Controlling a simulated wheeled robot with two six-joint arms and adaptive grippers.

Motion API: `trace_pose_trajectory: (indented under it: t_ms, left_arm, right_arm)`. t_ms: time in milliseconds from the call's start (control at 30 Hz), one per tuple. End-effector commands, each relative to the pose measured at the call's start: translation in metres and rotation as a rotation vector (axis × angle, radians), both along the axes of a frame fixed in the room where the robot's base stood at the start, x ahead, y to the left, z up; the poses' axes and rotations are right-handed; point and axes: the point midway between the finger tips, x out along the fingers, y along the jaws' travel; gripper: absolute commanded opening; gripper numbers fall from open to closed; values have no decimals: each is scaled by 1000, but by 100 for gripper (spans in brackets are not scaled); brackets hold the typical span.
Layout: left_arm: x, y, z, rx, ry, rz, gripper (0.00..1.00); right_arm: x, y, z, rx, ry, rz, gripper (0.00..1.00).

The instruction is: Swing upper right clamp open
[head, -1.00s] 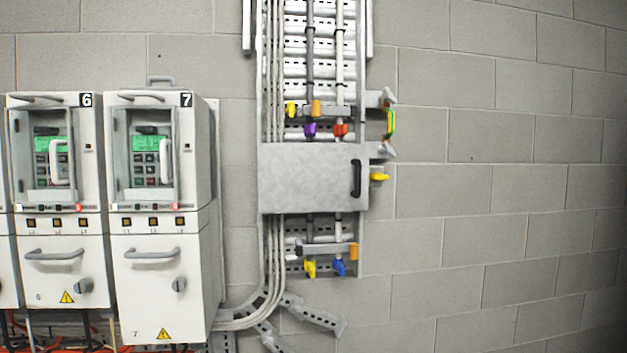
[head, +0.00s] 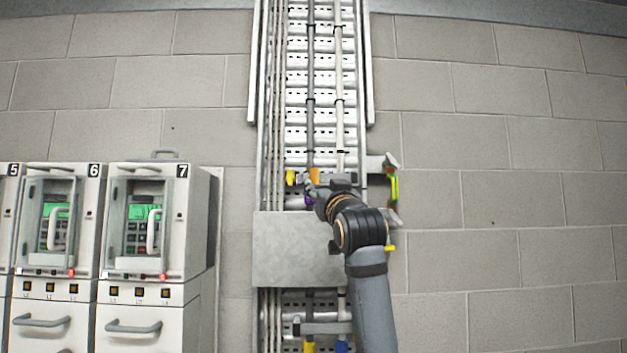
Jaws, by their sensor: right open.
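The upper clamp bar (head: 341,180) crosses the cables on the vertical tray. A yellow knob (head: 291,178) is at its left end and an orange tab (head: 314,175) sits beside it. A purple piece (head: 309,200) shows below the bar. My right gripper (head: 311,187) is open at the bar, close to the orange tab and purple piece; I cannot tell whether it touches them. My right arm comes up from below and hides the red piece and much of the bar's right part. My left gripper is not in view.
A grey cover plate (head: 292,250) lies below the clamp. A bracket with a green and yellow strap (head: 394,188) sticks out at the right. A lower clamp bar (head: 322,328) shows near the bottom. Cabinets (head: 150,222) stand at the left. The wall at the right is clear.

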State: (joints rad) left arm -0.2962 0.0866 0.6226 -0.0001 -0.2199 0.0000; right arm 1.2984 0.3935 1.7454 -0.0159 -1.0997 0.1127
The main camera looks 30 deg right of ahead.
Motion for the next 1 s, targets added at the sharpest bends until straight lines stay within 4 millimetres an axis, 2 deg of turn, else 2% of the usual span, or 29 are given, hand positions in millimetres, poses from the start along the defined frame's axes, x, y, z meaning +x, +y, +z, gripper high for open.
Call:
trace_pose_trajectory:
  t_ms: [133, 233, 500, 700, 1000]
  left_arm:
    - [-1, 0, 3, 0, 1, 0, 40]
    - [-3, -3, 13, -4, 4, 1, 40]
    - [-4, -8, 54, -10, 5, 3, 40]
    - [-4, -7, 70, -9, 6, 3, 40]
    - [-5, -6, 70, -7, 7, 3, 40]
  right_arm:
    - [2, -2, 3, 1, -2, -1, 47]
    - [12, -5, 11, 2, 1, -1, 47]
    - [62, -23, 35, 2, 3, -2, 47]
    - [86, -32, 42, 1, 1, -1, 47]
    - [91, -34, 40, 0, 0, -1, 47]
